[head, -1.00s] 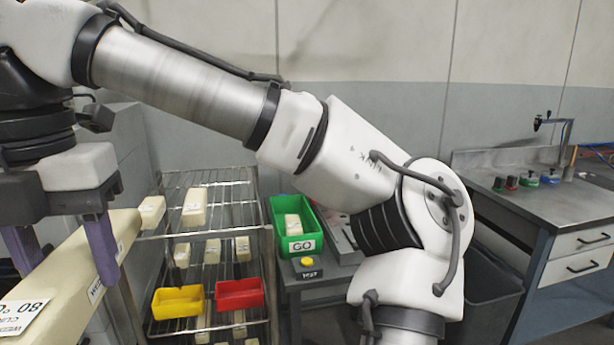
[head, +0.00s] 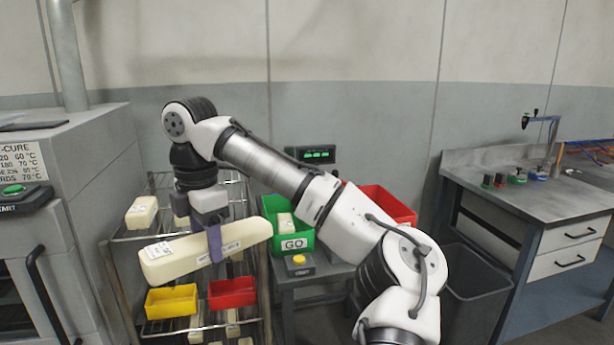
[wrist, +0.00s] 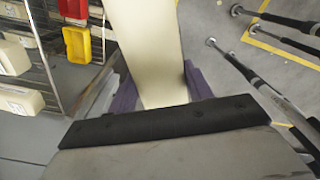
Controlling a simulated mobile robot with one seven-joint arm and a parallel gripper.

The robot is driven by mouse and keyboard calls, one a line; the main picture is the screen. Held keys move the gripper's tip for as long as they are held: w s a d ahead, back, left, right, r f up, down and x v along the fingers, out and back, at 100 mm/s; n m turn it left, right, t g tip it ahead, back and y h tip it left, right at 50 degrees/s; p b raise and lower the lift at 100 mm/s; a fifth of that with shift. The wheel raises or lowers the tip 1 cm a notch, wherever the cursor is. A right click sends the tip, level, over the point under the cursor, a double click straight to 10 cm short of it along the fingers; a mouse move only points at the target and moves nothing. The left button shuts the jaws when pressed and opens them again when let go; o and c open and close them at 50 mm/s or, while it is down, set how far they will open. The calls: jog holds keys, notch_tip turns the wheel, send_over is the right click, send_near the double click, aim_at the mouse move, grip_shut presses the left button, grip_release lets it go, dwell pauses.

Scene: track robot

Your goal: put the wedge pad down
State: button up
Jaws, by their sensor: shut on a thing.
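The wedge pad (head: 180,258) is a long cream block with printed labels. It lies roughly level across my gripper, in front of the wire rack in the head view. My gripper (head: 215,243) points down and is shut on the pad, with a purple finger over its near side. In the wrist view the pad (wrist: 148,50) runs away between the purple fingers of my gripper (wrist: 160,92). The pad hides part of the rack's shelves in the head view, and its underside cannot be seen.
The wire rack (head: 112,285) holds cream blocks (head: 142,212), a yellow bin (head: 172,301) and a red bin (head: 232,292). A green bin marked GO (head: 270,208) stands on a small table to the right. A grey oven (head: 100,160) is at left, a steel bench (head: 550,195) at right.

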jog(key=w+d+f+m, duration=0.4)
jog(key=f+m, duration=0.1)
jog(key=f, duration=0.5)
jog(key=w+d+f+m, duration=0.3)
jog(key=f+m, duration=0.2)
jog(key=f, duration=0.4)
jog(key=w+d+f+m, duration=0.4)
jog(key=f+m, duration=0.1)
jog(key=f, duration=0.5)
jog(key=s+d+f+m, duration=0.2)
jog(key=s+f, duration=0.3)
jog(key=f, duration=0.5)
jog(key=s+d+f+m, duration=0.2)
jog(key=s+f+m, duration=0.3)
jog(key=f, duration=0.5)
jog(key=s+d+f+m, duration=0.2)
jog(key=s+f+m, duration=0.2)
jog(key=f, duration=0.6)
jog(key=shift+s+d+f, duration=0.35)
jog(key=shift+s, duration=0.25)
